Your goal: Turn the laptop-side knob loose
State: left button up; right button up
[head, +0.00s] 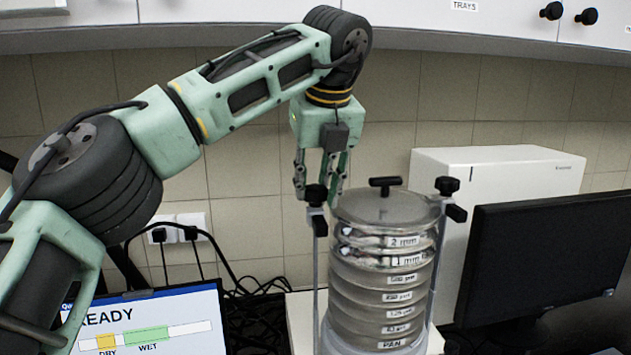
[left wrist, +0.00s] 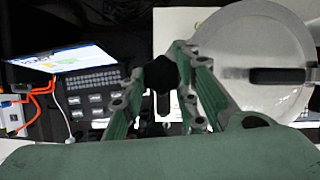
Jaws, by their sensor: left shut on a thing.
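The sieve stack (head: 385,270) stands upright on its shaker, with labelled rings and a lid (head: 385,207) that has a black T-handle. The laptop-side knob (head: 316,194) is black and sits on top of the left clamp rod. My left gripper (head: 318,190) comes down from above with its fingers around this knob and is shut on it. In the left wrist view the knob (left wrist: 161,74) shows between the fingertips, with the lid (left wrist: 240,60) to the right. The other knob (head: 447,185) sits on the right rod. My right gripper is not in view.
A laptop (head: 150,320) showing READY stands at the lower left. A dark monitor (head: 545,265) is at the right, in front of a white box (head: 500,165). Cables run from a wall socket (head: 180,230) behind the laptop. Cabinets (head: 480,12) hang above.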

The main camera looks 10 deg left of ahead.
pick_arm(q)
jog(key=n+y+p, duration=0.1)
jog(key=n, duration=0.2)
jog(key=shift+r+g+p, duration=0.1)
jog(key=shift+g+p, duration=0.2)
jog(key=shift+g, duration=0.1)
jog(key=shift+d+n+g+y+p, duration=0.15)
jog(key=shift+n+g+y+p, duration=0.4)
jog(key=shift+n, duration=0.85)
jog(key=shift+f, duration=0.2)
jog(key=o, duration=0.8)
jog(key=shift+o, duration=1.2)
jog(key=shift+h, duration=0.25)
jog(key=shift+r, duration=0.1)
